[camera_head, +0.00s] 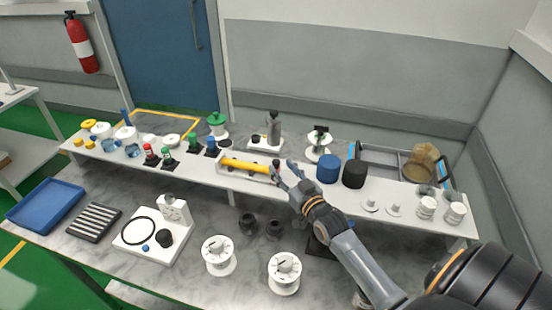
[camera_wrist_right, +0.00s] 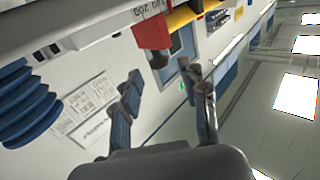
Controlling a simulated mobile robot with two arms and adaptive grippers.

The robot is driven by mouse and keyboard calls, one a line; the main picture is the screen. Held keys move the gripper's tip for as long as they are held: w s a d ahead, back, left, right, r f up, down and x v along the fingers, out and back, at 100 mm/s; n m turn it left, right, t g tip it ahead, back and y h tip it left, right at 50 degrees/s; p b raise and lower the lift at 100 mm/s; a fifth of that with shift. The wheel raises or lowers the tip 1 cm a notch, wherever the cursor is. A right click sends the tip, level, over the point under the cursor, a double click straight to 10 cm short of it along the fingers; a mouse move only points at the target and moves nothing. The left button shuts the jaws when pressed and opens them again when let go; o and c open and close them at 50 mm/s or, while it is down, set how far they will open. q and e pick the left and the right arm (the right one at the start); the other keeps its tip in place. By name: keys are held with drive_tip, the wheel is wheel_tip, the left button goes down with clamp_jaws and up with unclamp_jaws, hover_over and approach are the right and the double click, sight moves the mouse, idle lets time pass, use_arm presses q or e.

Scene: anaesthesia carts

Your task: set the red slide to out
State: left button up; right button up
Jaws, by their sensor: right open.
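In the right wrist view a red block (camera_wrist_right: 152,32), which looks like the red slide, is at the top centre on a pale housing, next to a yellow bar (camera_wrist_right: 182,17). Small dark lettering shows above it. In the head view the yellow bar (camera_head: 245,165) lies along a white unit on the raised shelf; I cannot make out the red slide there, close to my right gripper. My right gripper (camera_head: 281,171) is at the bar's right end. In the wrist view its fingers (camera_wrist_right: 163,77) are apart and empty, with the red block beyond the fingertips. My left gripper is not in view.
Right of the gripper stand a blue ribbed cylinder (camera_head: 328,168) and a black one (camera_head: 354,173). A grey bottle (camera_head: 273,128) stands behind the bar. A blue tray (camera_head: 45,204) is at left.

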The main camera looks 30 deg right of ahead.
sight(278, 164)
drive_tip(key=shift+w+d+p, duration=0.2)
drive_tip(key=shift+w+p, duration=0.1)
drive_tip(key=shift+w, duration=1.95)
clamp_jaws()
